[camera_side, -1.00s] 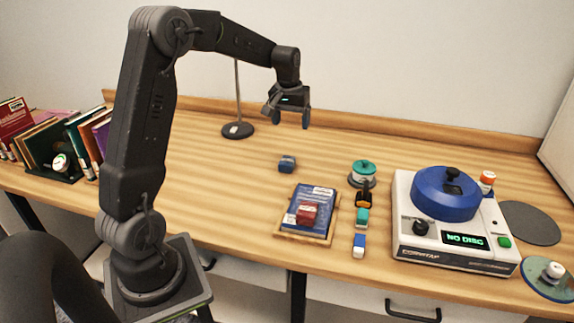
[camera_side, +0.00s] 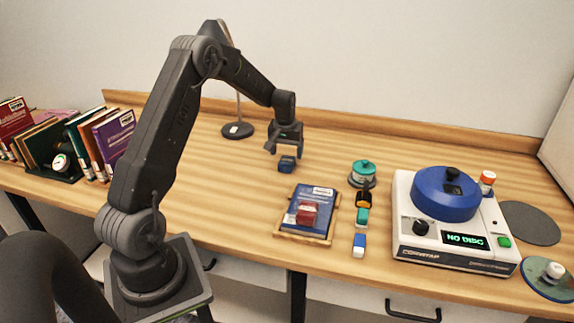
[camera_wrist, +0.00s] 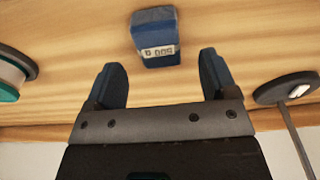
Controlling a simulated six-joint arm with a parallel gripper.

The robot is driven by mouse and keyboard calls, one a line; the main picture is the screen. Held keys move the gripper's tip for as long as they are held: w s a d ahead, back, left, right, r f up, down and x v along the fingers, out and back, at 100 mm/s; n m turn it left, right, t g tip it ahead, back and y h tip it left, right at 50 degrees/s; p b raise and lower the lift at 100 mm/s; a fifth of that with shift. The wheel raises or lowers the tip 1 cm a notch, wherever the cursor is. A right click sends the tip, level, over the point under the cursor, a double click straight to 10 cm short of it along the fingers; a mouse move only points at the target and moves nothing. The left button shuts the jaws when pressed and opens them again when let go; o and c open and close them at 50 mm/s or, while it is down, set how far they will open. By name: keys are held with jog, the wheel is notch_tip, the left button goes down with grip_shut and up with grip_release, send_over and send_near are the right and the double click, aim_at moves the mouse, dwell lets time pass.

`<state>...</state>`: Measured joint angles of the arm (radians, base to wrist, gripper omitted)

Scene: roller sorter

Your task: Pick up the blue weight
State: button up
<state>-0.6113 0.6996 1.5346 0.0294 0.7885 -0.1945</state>
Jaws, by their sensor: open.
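The blue weight (camera_side: 287,164) is a small dark blue block standing on the wooden desk, left of the middle of the side view. In the wrist view the blue weight (camera_wrist: 156,38) shows a white label reading 500 g, upside down. My gripper (camera_side: 284,151) points down just above the weight in the side view. In the wrist view my gripper (camera_wrist: 163,75) has its two fingers apart with nothing between them. The weight lies beyond the fingertips, roughly centred between them.
A wooden tray (camera_side: 283,234) with a blue book (camera_side: 323,199) and a red block (camera_side: 307,213) is in front. A teal-topped spool (camera_side: 362,169) and the sorter machine (camera_side: 455,244) stand to the right. A lamp base (camera_side: 238,130) is behind, left. Books (camera_side: 113,137) stand far left.

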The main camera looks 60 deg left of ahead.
aim_at(287, 160)
notch_tip(287, 160, down, 4)
jog(key=shift+f, duration=0.15)
jog(key=shift+c, duration=0.3)
jog(key=shift+w, duration=0.1)
jog(key=c, duration=1.3)
jog(key=shift+o, duration=0.2)
jog(key=shift+r, duration=0.2)
